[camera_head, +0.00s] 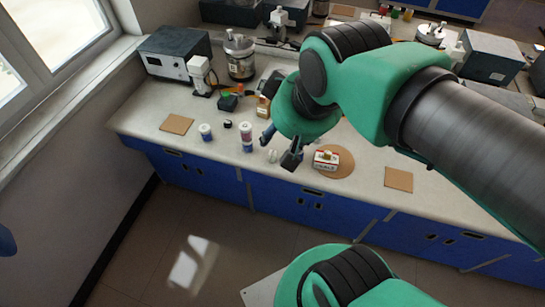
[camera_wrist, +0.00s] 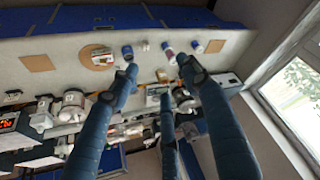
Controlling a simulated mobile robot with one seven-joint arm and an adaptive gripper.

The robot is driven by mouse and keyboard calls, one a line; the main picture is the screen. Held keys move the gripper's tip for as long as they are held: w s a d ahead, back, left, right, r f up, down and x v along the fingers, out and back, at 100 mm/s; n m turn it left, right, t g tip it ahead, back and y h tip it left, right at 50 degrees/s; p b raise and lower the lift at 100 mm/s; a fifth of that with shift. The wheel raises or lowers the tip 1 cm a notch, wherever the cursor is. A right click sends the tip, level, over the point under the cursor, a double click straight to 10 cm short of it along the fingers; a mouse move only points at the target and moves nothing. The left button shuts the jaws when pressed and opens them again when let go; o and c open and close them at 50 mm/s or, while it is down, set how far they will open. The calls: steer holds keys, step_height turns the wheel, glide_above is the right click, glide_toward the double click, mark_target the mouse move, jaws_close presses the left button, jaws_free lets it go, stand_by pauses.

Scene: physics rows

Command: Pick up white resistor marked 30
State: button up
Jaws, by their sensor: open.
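A small white box-shaped part with red on its front and a pale top (camera_head: 326,160) looks like the white resistor; its marking is too small to read. It sits on a round brown mat (camera_head: 345,155) near the bench's front edge. It also shows in the wrist view (camera_wrist: 102,58), left of my fingers. My gripper (camera_head: 280,146) is open and empty, above the bench and left of the resistor in the head view. In the wrist view the gripper's fingers (camera_wrist: 156,68) are spread wide with nothing between them touching.
A blue-and-white jar (camera_head: 206,132), a white-and-pink bottle (camera_head: 246,136) and a small clear item (camera_head: 272,156) stand near my gripper. Square brown mats lie left (camera_head: 177,124) and right (camera_head: 398,179). Instruments crowd the back. The bench front between the round and right mats is clear.

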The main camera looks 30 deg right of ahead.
steer(key=w+d+f+n+g+b, duration=0.1)
steer(key=w+d+f+n, duration=0.15)
steer(key=w+f, duration=0.45)
steer(key=n+g+y+b, duration=0.1)
steer(key=n+g+b, duration=0.2)
steer(key=n, duration=0.4)
glide_above(272, 153)
steer(key=s+d, duration=0.1)
steer(key=d, duration=0.1)
step_height(272, 153, down, 25)
steer(key=shift+s+a, duration=0.15)
steer(key=shift+s, duration=0.05)
steer(key=shift+f, duration=0.1)
steer(key=shift+w+a+f+b, duration=0.15)
steer(key=shift+f+b, duration=0.1)
steer(key=shift+f, duration=1.15)
steer(key=shift+w+a+f+b, duration=0.15)
steer(key=shift+a+f+b, duration=0.05)
steer(key=shift+f, duration=1.2)
steer(key=shift+w+a+f+b, duration=0.15)
steer(key=shift+f+b, duration=0.1)
steer(key=shift+f, duration=1.15)
steer(key=shift+w+a+f+b, duration=0.15)
steer(key=shift+f+b, duration=0.25)
steer(key=shift+f, duration=0.9)
steer(key=shift+w+a+f+b, duration=0.15)
steer(key=shift+f+b, duration=0.25)
steer(key=shift+f, duration=0.9)
